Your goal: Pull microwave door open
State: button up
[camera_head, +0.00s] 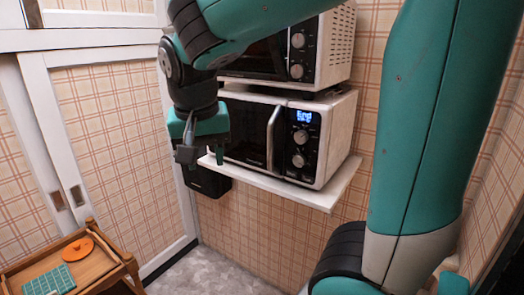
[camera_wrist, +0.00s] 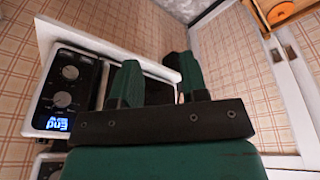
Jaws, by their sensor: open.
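The lower microwave (camera_head: 330,137) is white with a black front and stands on a white shelf. Its dark door (camera_head: 248,132) looks closed, with a silver vertical handle (camera_head: 272,138) on its right side beside a lit display and two knobs. My gripper (camera_head: 203,156) is open and empty in front of the door's left part, to the left of the handle and apart from it. In the wrist view my green fingers (camera_wrist: 158,62) point toward the microwave, with its control panel (camera_wrist: 68,88) to their left. My arm hides part of the door's left side.
Another microwave (camera_head: 318,48) is stacked on top. The white shelf (camera_head: 305,193) juts out below. A dark box (camera_head: 207,182) sits under the shelf's left end. White-framed sliding panels line the left.

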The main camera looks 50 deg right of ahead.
aim_at(269, 129)
jog(key=d+m, duration=0.3)
jog(key=d, duration=0.3)
jog(key=w+d+m+g+h, duration=0.1)
jog(key=d+m, duration=0.2)
jog(key=d, duration=0.4)
jog(key=d+m+h, duration=0.1)
jog(key=d+m, duration=0.2)
jog(key=d, duration=0.4)
jog(key=shift+w+r+m, duration=0.2)
jog(key=shift+r+m, duration=0.2)
jog(key=shift+d+f+b, duration=0.35)
jog(key=shift+d+f, duration=0.35)
jog(key=shift+f, duration=0.2)
jog(key=shift+w+d+f, duration=0.1)
jog(key=shift+d+f, duration=0.15)
jog(key=shift+f, duration=0.35)
grip_shut()
